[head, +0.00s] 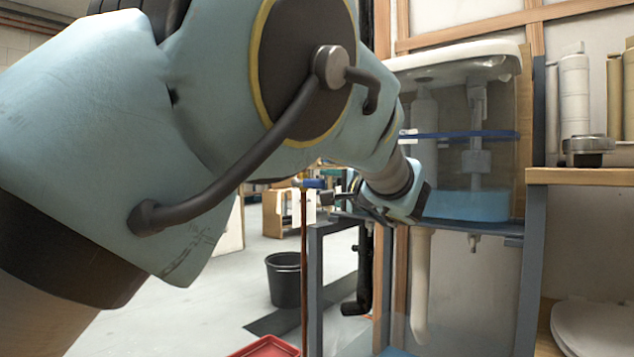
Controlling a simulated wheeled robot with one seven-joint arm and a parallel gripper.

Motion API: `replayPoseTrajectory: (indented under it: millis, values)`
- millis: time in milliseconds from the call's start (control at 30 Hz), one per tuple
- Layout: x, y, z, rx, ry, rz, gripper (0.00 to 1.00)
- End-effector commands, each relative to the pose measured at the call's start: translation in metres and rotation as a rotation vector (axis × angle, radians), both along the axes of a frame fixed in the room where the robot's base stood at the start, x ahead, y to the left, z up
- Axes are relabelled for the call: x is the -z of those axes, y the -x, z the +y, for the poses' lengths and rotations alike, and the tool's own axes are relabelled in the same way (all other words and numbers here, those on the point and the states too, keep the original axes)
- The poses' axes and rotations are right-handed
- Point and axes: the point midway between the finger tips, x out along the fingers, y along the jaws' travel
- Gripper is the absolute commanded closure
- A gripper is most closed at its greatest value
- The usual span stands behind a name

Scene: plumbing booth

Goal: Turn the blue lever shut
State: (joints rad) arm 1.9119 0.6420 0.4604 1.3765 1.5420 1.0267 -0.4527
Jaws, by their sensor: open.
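The blue lever (313,183) is small and sits at the top of a thin upright copper pipe (303,265), left of the clear tank. In this view it lies roughly level, pointing right from the pipe top. My gripper (338,198) is open, with its dark fingers pointing left, just right of the lever. The fingertips look close to the lever, but I cannot tell whether they touch it. The valve body under the lever is too small to make out. My arm covers the left and upper middle of the view.
A clear cistern (450,180) with blue water stands behind and right of my gripper on a blue-grey frame (315,270). A black pipe (364,275) hangs beneath. A black bucket (283,280) and a red tray (265,347) are lower down. A wooden shelf (585,176) is at right.

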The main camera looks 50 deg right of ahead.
Motion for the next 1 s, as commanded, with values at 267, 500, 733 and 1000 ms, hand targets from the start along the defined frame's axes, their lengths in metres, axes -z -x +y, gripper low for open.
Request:
replayPoseTrajectory:
  millis: [267,500,733,1000]
  values:
    - [-0.001,0.044,0.021,0.002,-0.002,-0.001,0.40]
    - [0.001,0.054,0.026,0.000,-0.001,0.000,0.40]
    - [0.001,0.054,0.026,0.000,0.000,-0.001,0.40]
    - [0.002,0.049,0.028,-0.007,-0.003,0.005,0.40]
